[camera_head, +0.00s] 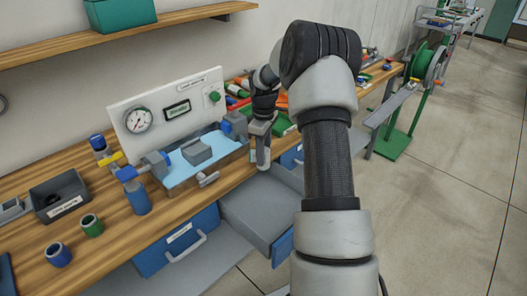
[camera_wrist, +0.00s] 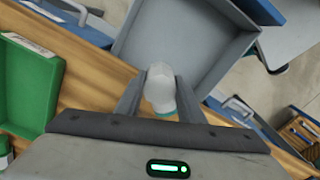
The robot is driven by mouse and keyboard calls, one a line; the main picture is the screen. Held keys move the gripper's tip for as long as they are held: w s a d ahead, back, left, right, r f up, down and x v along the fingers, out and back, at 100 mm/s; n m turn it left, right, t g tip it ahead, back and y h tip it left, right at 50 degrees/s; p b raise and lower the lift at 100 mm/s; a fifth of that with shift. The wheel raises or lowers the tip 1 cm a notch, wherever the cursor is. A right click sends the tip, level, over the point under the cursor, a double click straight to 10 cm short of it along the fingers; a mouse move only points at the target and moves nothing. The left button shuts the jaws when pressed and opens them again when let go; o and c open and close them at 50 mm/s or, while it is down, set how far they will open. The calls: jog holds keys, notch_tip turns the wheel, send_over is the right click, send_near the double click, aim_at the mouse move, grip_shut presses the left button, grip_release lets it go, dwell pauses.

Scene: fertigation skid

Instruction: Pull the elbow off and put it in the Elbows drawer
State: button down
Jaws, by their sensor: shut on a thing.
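My gripper (camera_wrist: 160,92) is shut on a pale grey-white elbow (camera_wrist: 161,80) with a teal band at one end, seen between the two fingers in the wrist view. In the head view my gripper (camera_head: 262,150) hangs at the bench's front edge, right of the skid; I cannot make out the elbow clearly there. A grey drawer with a blue front stands pulled out below the bench (camera_head: 255,205). In the wrist view this open drawer (camera_wrist: 190,40) lies just beyond the elbow, and its visible floor is empty. Its label cannot be read.
The skid's panel (camera_head: 165,108) with a gauge and its blue tray stand on the wooden bench. A blue drawer front (camera_head: 180,243) with a handle is left of the open drawer. A green bin (camera_wrist: 28,85) is at left in the wrist view. A dark bin (camera_head: 62,196) sits on the bench.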

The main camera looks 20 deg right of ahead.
jog(key=shift+f+b, duration=0.55)
jog(key=shift+f, duration=0.7)
jog(key=c, duration=1.1)
grip_release()
